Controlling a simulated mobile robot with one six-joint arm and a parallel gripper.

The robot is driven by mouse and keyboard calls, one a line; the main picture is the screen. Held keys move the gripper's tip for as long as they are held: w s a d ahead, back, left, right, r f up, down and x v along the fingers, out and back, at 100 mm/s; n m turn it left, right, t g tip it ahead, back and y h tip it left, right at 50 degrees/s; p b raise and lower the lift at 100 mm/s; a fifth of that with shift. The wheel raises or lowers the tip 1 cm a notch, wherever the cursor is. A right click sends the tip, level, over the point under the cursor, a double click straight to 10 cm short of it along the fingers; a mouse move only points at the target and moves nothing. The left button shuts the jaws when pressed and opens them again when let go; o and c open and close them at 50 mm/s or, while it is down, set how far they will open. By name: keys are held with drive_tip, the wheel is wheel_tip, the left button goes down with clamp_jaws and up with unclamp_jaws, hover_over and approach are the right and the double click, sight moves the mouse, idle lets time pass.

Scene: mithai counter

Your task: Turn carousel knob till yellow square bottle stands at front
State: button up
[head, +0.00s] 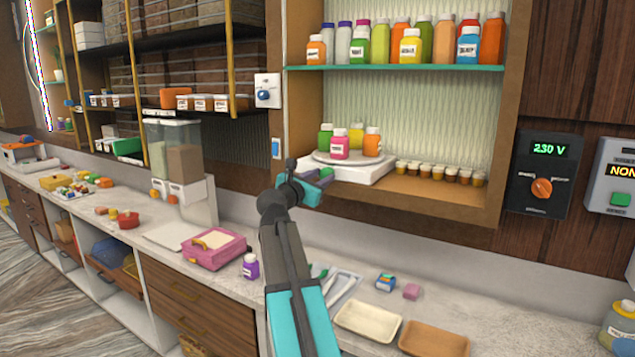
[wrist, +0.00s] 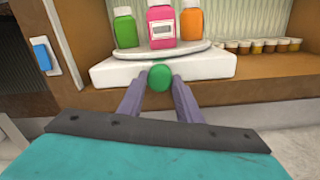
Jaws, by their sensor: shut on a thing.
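The carousel is a round grey turntable (wrist: 195,50) on a white base (wrist: 110,70), in the lower bay of the wall cabinet. The pink bottle (wrist: 161,24) with a white label stands at its front. The green bottle (wrist: 125,27) is on the left and the orange bottle (wrist: 190,24) on the right. The yellow bottle (head: 356,136) shows at the back in the head view; the pink one hides it in the wrist view. A round green knob (wrist: 159,75) is at the base's front. My gripper (wrist: 159,88) is shut on the knob, one finger each side.
Small filled cups (head: 440,173) line the cabinet floor to the right of the carousel. A teal shelf (head: 400,67) with many bottles is above. The counter below holds a pink box (head: 215,250), a purple bottle (head: 250,266) and trays (head: 368,320).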

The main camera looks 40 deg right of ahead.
drive_tip(key=m+b, duration=0.4)
drive_tip(key=shift+d+f+m+b, duration=0.2)
drive_tip(key=shift+d+m+b, duration=0.05)
drive_tip(key=shift+m+b, duration=0.15)
drive_tip(key=m+b, duration=0.4)
drive_tip(key=shift+m+b, duration=0.3)
drive_tip(key=shift+b, duration=0.05)
drive_tip(key=m+b, duration=0.5)
drive_tip(key=shift+g, duration=0.3)
drive_tip(key=shift+r+m+b, duration=0.2)
drive_tip(key=shift+m+b, duration=0.95)
drive_tip(key=shift+m, duration=0.25)
drive_tip(key=shift+r, duration=0.1)
drive_tip(key=o, duration=1)
drive_tip(key=shift+d, duration=0.1)
drive_tip(key=shift+o, duration=0.2)
drive_tip(key=shift+f, duration=0.2)
